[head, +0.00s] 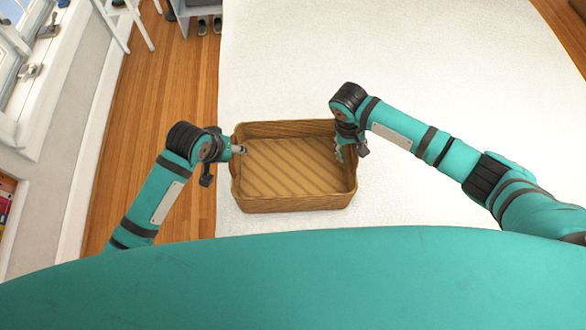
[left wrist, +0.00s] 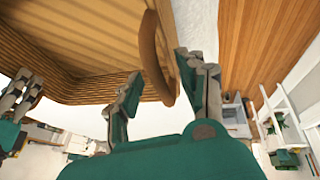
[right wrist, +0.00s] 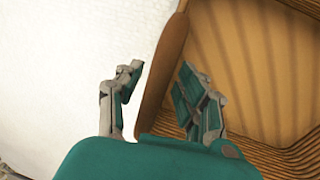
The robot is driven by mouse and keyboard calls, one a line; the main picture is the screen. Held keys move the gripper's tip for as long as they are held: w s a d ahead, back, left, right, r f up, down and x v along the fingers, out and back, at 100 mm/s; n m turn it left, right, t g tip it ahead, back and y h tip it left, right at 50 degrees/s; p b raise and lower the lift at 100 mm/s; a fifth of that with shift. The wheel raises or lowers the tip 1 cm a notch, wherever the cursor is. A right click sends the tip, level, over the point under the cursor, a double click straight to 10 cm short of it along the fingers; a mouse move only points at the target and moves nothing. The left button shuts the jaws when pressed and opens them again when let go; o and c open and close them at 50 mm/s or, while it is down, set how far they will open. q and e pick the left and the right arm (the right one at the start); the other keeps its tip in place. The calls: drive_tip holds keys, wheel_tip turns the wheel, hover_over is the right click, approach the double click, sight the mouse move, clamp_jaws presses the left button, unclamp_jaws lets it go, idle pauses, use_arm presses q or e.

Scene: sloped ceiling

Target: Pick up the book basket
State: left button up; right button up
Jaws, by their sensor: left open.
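The book basket (head: 295,204) is a tan woven rectangular basket, empty, standing upright on the white rug. My left gripper (head: 240,149) is at its left rim. In the left wrist view the left gripper (left wrist: 158,82) is open, with its fingers on either side of the basket's rim (left wrist: 150,50). My right gripper (head: 340,150) is at the right rim. In the right wrist view the right gripper (right wrist: 160,80) is open, one finger outside and one inside the basket wall (right wrist: 165,70), with gaps showing. The fingertips are partly hidden in the head view.
The white rug (head: 420,60) is clear around the basket. Wooden floor (head: 165,95) runs along the left. A white stool (head: 125,20) and a grey shelf with shoes (head: 203,25) stand at the back left, and books (head: 5,195) sit by the left wall.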

use_arm(q)
drive_tip(key=shift+f, duration=0.1)
use_arm(e)
drive_tip(key=shift+f, duration=0.15)
drive_tip(key=shift+c, duration=0.2)
use_arm(q)
clamp_jaws()
use_arm(e)
clamp_jaws()
use_arm(q)
drive_tip(key=shift+w, duration=0.1)
